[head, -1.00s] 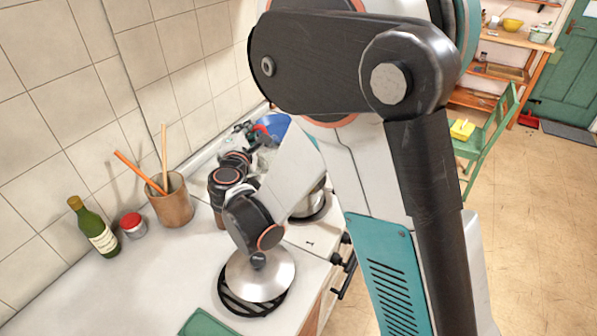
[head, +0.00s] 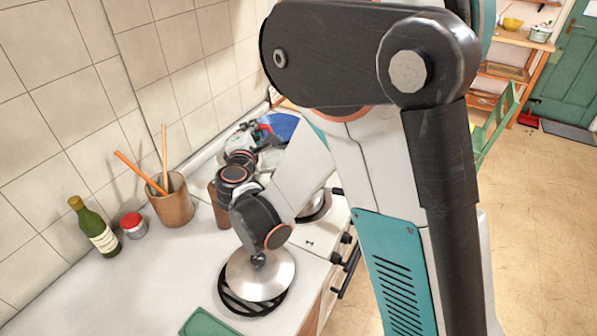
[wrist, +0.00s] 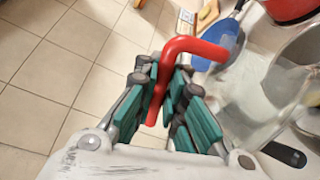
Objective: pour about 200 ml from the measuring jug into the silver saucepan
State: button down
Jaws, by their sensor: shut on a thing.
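My gripper (wrist: 166,84) is shut on the red handle of the measuring jug (wrist: 182,50) in the wrist view. The jug's clear body (wrist: 245,98) is right of the fingers; its liquid level cannot be made out. In the head view the gripper (head: 246,134) is far along the counter, with the jug (head: 266,158) beside it, partly hidden by my arm. A silver curved wall, apparently the silver saucepan (wrist: 303,46), is at the right edge of the wrist view, next to the jug. In the head view my forearm hides most of that area.
A silver lid (head: 260,278) rests on a black trivet (head: 237,306) in front. A bottle (head: 95,228), a red-capped jar (head: 133,224) and a utensil pot (head: 171,202) stand by the wall. A red pot (wrist: 291,9) and a blue object (wrist: 222,42) are near the jug.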

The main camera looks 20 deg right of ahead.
jog(key=w+a+f+n+h+b, duration=0.1)
jog(key=w+a+n+h+b, duration=0.1)
jog(key=a+n+b, duration=0.2)
jog(key=a+n, duration=0.1)
jog(key=a, duration=0.2)
jog(key=shift+n, duration=0.4)
dwell(1.5)
jog(key=w+a+f+n+h+b, duration=0.1)
jog(key=a+f+n+b, duration=0.2)
jog(key=a+n+b, duration=0.2)
jog(key=shift+w+a+n+b, duration=0.25)
jog(key=shift+a+n+b, duration=0.1)
jog(key=shift+n, duration=0.45)
